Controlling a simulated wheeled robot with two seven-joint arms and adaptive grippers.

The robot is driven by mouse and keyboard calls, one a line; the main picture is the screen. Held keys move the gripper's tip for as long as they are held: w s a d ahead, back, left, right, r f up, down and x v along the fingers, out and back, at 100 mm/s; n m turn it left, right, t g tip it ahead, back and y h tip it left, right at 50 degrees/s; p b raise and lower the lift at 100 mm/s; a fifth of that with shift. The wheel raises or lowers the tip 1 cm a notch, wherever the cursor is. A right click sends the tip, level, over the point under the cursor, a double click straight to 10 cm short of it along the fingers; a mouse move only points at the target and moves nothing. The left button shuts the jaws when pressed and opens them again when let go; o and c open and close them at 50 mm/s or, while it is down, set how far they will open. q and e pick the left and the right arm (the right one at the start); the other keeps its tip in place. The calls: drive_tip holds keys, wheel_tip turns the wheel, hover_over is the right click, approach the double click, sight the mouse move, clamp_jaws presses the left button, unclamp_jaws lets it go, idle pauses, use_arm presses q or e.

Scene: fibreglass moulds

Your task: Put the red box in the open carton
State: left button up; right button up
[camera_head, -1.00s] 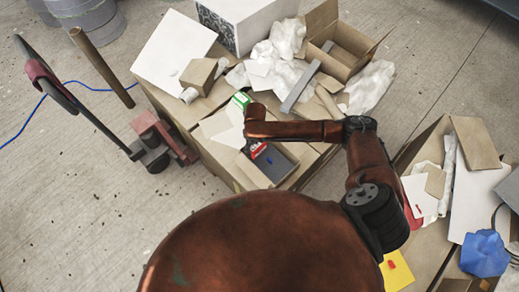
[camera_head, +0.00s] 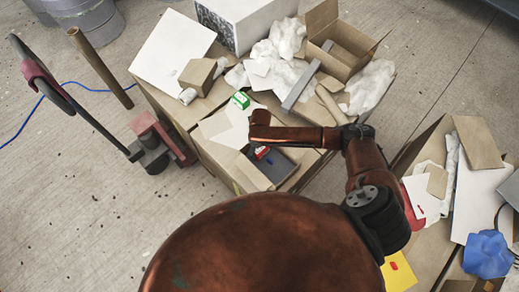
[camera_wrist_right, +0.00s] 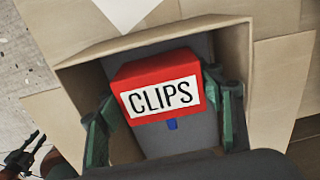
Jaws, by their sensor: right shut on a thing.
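The red box (camera_wrist_right: 162,88), with a white CLIPS label, is between the two greenish fingers of my right gripper (camera_wrist_right: 165,105) in the right wrist view. The gripper is shut on it. The open carton (camera_wrist_right: 76,82) lies around and below the box, and its grey inside shows past the box. In the head view the red box (camera_head: 262,152) shows small beside my right arm, over the carton (camera_head: 254,172). My arm hides the fingers there. A dark gripper, seemingly my left (camera_wrist_right: 30,155), shows small at the wrist view's lower left edge; its jaw state is unclear.
A green box (camera_head: 241,100) and white sheets lie just behind the carton. White packing (camera_head: 285,68), a grey bar (camera_head: 300,87) and another open box (camera_head: 340,45) crowd the table's far side. A second cluttered surface stands at the right.

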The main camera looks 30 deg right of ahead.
drive_tip(key=shift+f, duration=0.3)
drive_tip(key=o, duration=1.3)
wheel_tip(320, 180, up, 13)
drive_tip(key=shift+p, duration=1.25)
